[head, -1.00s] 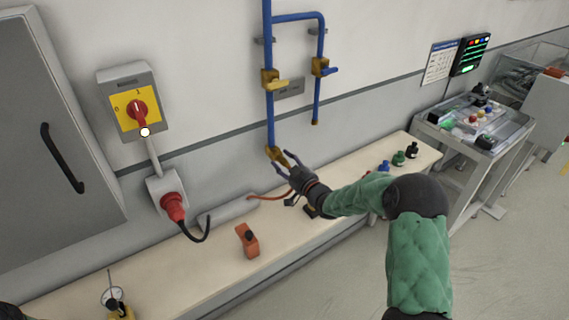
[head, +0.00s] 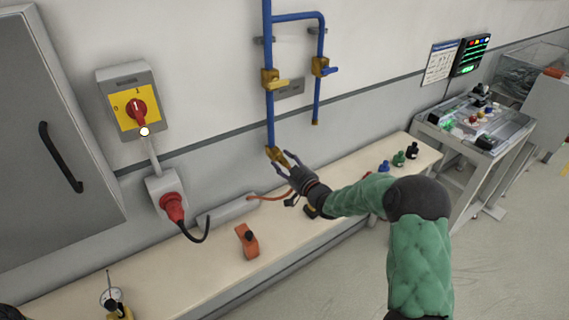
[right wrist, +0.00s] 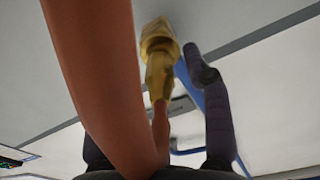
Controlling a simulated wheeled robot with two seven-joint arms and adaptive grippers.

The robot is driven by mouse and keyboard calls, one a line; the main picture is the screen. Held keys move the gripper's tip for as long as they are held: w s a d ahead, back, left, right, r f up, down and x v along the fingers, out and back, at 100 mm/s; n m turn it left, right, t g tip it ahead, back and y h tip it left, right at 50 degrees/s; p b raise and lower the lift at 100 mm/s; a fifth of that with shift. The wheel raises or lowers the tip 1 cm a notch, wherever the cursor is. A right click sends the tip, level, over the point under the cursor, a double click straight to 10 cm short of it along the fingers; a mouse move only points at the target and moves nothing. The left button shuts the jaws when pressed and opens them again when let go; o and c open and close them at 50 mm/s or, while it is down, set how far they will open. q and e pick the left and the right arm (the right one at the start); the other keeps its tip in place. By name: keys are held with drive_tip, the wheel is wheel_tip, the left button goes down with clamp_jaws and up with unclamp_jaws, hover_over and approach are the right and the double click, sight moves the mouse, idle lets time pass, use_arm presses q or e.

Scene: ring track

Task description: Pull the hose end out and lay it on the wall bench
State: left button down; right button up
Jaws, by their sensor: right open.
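The orange hose (head: 268,198) comes off the wall bench (head: 305,238) and runs up to my right gripper. In the right wrist view the hose (right wrist: 95,70) crosses close to the camera, and its thin end goes up to a yellow fitting (right wrist: 158,60). This fitting (head: 273,152) is at the bottom of the blue wall pipe (head: 269,115). My right gripper (head: 283,164) is open just below the fitting, beside the hose end. One dark finger (right wrist: 215,110) shows right of it; the other is mostly hidden behind the hose.
A red plug (head: 173,207) with a black cable hangs on the wall. The bench middle has bare room.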

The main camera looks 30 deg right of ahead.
sight(289, 167)
idle(0.6)
clamp_jaws()
drive_tip(key=shift+s+b, duration=0.15)
drive_tip(key=shift+b, duration=0.15)
drive_tip(key=shift+s+d+b, duration=0.15)
drive_tip(key=shift+s+b, duration=0.05)
drive_tip(key=shift+s, duration=1.25)
drive_tip(key=shift+s+d+b, duration=0.1)
drive_tip(key=shift+s+b, duration=0.05)
drive_tip(key=shift+s, duration=1.25)
